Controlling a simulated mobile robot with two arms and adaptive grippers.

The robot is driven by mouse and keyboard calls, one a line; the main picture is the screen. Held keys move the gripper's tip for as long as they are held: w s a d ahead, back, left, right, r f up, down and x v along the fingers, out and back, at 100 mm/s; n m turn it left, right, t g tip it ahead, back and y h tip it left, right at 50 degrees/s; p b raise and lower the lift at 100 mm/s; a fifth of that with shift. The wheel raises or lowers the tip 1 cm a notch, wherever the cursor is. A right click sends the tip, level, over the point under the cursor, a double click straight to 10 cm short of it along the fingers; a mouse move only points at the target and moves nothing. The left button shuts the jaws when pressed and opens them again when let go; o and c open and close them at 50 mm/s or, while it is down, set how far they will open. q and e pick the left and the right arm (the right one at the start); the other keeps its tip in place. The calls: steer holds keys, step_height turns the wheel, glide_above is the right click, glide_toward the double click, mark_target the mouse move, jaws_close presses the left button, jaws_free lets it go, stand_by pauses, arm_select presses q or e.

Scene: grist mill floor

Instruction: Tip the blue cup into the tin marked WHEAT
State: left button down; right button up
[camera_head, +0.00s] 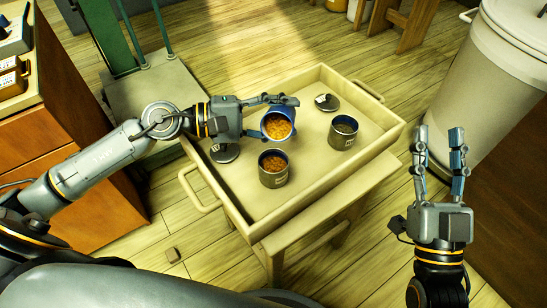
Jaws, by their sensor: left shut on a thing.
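The blue cup (265,121) holds orange-yellow grain and is above the tray. My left gripper (284,103) is shut on it from the left and back. Its round mouth faces me; I cannot tell how far it is tilted. A grey tin (273,180) with reddish-brown contents stands in the tray just below and in front of the cup. Another grey tin (341,141) stands to the right, with duller contents. Both have small pale labels that are too small to read, so I cannot tell which is marked WHEAT. My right gripper (438,143) is open and empty, right of the tray.
The wooden tray (250,218) with side handles rests on a stand. Two dark lids (225,153) (326,102) lie in it. A large pale bin (487,90) stands at the right, a wooden cabinet (70,130) at the left. The tray's front right area is clear.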

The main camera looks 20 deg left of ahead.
arm_select(q)
steer(key=shift+r+m+b, duration=0.15)
steer(key=shift+m+b, duration=0.15)
arm_select(e)
steer(key=shift+s+r+t, duration=0.75)
steer(key=shift+r+t, duration=0.05)
steer(key=shift+r, duration=0.2)
